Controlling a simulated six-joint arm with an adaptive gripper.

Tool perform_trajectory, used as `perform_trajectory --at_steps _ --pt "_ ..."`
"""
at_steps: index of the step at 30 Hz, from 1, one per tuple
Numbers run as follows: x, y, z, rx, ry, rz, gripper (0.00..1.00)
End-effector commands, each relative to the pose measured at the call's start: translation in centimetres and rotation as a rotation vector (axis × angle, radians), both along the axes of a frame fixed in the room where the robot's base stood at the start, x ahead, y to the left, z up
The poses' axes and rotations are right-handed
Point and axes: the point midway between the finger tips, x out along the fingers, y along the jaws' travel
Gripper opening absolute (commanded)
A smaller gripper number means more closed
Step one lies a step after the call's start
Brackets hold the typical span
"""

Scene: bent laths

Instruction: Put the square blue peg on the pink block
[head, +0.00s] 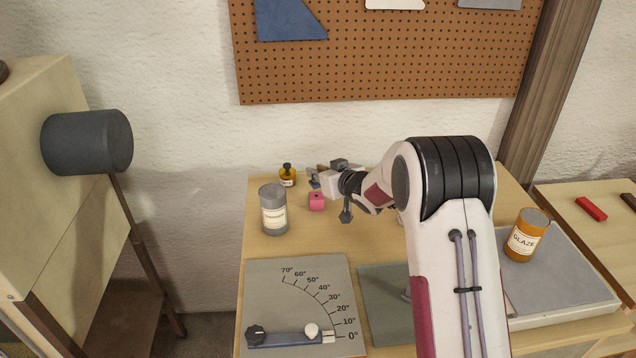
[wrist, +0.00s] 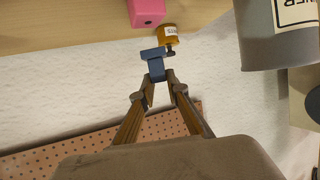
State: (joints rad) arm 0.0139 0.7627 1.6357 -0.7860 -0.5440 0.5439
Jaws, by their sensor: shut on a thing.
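The blue peg (wrist: 153,55) is held between the fingertips of my gripper (wrist: 156,80) in the wrist view. Its wider end sticks out beyond the fingers. In the head view my gripper (head: 315,176) is at the back of the table, and the peg shows as a small dark blue shape (head: 315,184). The pink block (head: 316,201) stands on the table just in front of the peg in the head view, with a small dark spot on its face. It also shows at the top edge of the wrist view (wrist: 147,12), apart from the peg and partly cut off.
A grey can (head: 273,212) stands left of the block. An angle board (head: 262,290) lies at the front. An orange glaze jar (head: 527,236) stands at the right. A pegboard (head: 390,60) hangs behind.

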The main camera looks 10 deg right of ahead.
Motion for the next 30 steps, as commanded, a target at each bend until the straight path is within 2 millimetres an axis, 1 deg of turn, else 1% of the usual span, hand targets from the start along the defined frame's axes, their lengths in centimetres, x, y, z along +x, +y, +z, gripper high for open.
perform_trajectory --at_steps 9,11,27,28,29,30 --pt "0.0 0.0 -3.1 0.001 0.003 -0.001 0.0" --pt "0.0 0.0 -3.5 0.0 0.003 0.0 0.0" --pt "0.0 0.0 -4.0 0.001 0.0 0.0 0.0" --pt "0.0 0.0 -3.9 0.001 0.0 0.0 0.22" --pt "0.0 0.0 -3.9 0.001 0.0 0.0 0.3" --pt "0.0 0.0 -3.9 0.001 0.0 0.0 0.31"
